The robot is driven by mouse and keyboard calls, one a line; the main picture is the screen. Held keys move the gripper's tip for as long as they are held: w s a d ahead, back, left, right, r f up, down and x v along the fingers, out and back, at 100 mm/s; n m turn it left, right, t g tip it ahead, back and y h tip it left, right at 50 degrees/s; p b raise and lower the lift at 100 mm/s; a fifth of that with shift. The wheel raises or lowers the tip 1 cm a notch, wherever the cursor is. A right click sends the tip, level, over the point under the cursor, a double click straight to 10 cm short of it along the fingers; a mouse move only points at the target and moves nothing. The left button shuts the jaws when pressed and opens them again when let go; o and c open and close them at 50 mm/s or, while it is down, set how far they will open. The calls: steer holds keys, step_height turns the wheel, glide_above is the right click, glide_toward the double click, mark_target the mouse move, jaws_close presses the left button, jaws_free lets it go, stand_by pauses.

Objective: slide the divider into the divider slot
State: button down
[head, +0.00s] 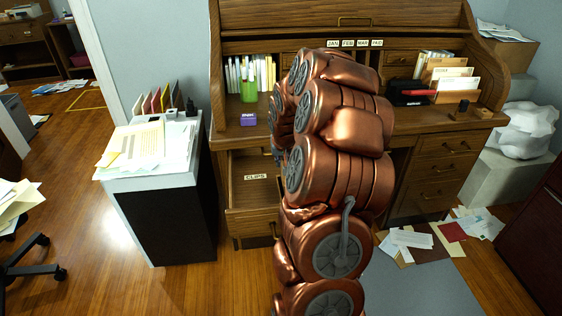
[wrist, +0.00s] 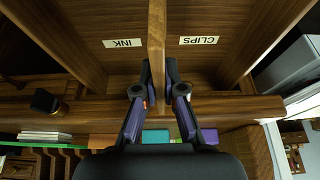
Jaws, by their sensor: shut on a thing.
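In the wrist view my gripper (wrist: 158,75) is shut on the divider (wrist: 156,30), a thin upright wooden board, with one finger on each side. The divider stands between a compartment labelled INK (wrist: 122,43) and one labelled CLIPS (wrist: 198,40), whose labels appear upside down. Whether its lower edge sits in the divider slot cannot be told, as the slot itself is not clearly visible. In the head view the open drawer (head: 250,190) with the CLIPS label shows left of my arm. My arm hides the gripper and the divider there.
The wooden roll-top desk (head: 420,125) stands behind the drawer. A white-topped cabinet (head: 150,165) with papers stands left of the drawer. Papers (head: 410,240) lie on the floor at right.

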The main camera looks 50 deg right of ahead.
steer(key=shift+f+b, duration=1.35)
steer(key=shift+f, duration=1.6)
steer(key=shift+f+b, duration=1.15)
steer(key=shift+f, duration=0.85)
steer(key=c, duration=1.2)
jaws_free()
